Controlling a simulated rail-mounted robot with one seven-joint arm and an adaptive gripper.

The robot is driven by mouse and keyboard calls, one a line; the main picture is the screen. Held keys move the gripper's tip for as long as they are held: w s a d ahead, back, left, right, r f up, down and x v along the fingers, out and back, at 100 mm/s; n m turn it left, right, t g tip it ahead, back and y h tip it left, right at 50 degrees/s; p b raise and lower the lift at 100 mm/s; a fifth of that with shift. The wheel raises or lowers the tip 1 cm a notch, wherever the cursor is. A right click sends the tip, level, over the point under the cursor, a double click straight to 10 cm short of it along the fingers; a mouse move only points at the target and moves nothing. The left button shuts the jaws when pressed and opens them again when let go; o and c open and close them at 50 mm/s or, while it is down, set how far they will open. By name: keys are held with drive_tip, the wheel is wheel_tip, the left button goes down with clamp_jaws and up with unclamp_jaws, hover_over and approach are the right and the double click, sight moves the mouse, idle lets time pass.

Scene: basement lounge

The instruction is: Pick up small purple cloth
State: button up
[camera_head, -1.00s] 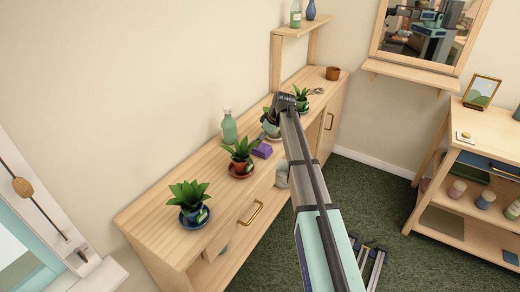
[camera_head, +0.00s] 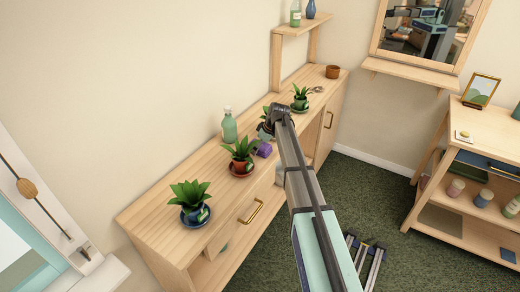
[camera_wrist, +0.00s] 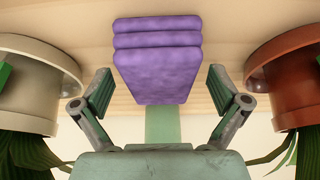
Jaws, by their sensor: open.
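The small purple cloth (camera_head: 264,150) is folded in layers and lies on the wooden cabinet top between two potted plants. In the wrist view the purple cloth (camera_wrist: 158,60) fills the upper middle, just ahead of my gripper. My gripper (camera_wrist: 158,92) is open, with one finger on each side of the cloth's near end and visible gaps to it. In the head view my arm reaches over the cabinet, and the gripper's fingers are mostly hidden behind its wrist. I cannot tell how high the fingers are above the wood.
A terracotta-potted plant (camera_head: 240,152) and a pale-potted plant (camera_wrist: 35,85) stand close on either side of my gripper. A green bottle (camera_head: 229,127) stands behind. Another plant (camera_head: 190,200) is near the cabinet's front left end. The wooden top (camera_head: 150,213) is bare around it.

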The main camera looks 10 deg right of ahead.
drive_tip(key=shift+f, duration=0.25)
idle(0.3)
drive_tip(key=c, duration=1.3)
drive_tip(key=shift+c, duration=0.2)
drive_tip(key=shift+r, duration=0.1)
wheel_tip(320, 180, up, 20)
drive_tip(key=b, duration=0.3)
drive_tip(key=shift+r, duration=0.2)
